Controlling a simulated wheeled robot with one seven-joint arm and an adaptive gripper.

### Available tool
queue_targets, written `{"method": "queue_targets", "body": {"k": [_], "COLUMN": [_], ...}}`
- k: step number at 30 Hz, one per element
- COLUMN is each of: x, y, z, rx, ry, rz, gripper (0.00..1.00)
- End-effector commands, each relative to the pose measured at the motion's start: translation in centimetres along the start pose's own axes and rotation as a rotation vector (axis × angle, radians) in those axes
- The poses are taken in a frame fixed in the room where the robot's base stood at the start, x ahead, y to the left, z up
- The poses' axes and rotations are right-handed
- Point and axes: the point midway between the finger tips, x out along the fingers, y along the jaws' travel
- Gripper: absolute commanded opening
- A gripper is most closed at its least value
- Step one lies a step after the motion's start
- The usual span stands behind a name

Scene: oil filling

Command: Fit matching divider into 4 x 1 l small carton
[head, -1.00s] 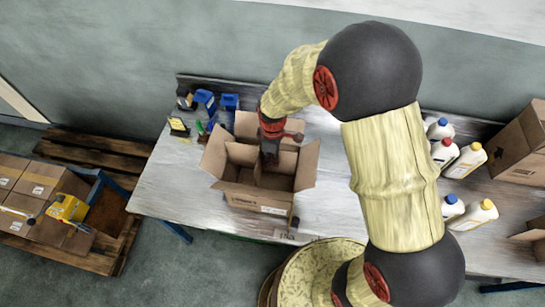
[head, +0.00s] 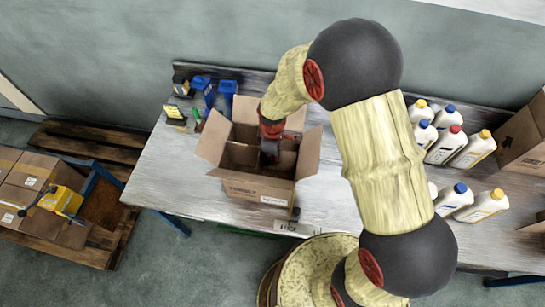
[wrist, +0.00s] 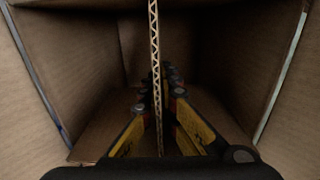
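The open small carton (head: 256,190) stands on the metal table with its flaps spread outward. My gripper (head: 269,153) reaches down inside it. In the wrist view, the corrugated edge of the cardboard divider (wrist: 155,45) runs upright down the middle, between the carton's side walls (wrist: 65,65). My yellow and black gripper fingers (wrist: 163,85) converge on either side of the divider and appear closed on it. The divider's lower part, and whether it touches the carton floor, are hidden by the fingers and shadow.
White bottles (head: 447,145) with coloured caps stand right of the carton. A larger carton (head: 525,140) is at the far right. Blue holders (head: 227,97) and small tools sit at the back left. A pallet with boxes (head: 30,172) stands left of the table.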

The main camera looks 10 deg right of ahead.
Motion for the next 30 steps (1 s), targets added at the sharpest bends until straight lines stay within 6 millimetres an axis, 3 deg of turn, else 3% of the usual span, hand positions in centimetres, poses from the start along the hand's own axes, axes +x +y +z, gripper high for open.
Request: {"method": "queue_targets", "body": {"k": [30], "x": [9.5], "y": [0.0], "z": [0.0], "rx": [0.0], "ry": [0.0], "rz": [-0.001], "gripper": [0.0]}}
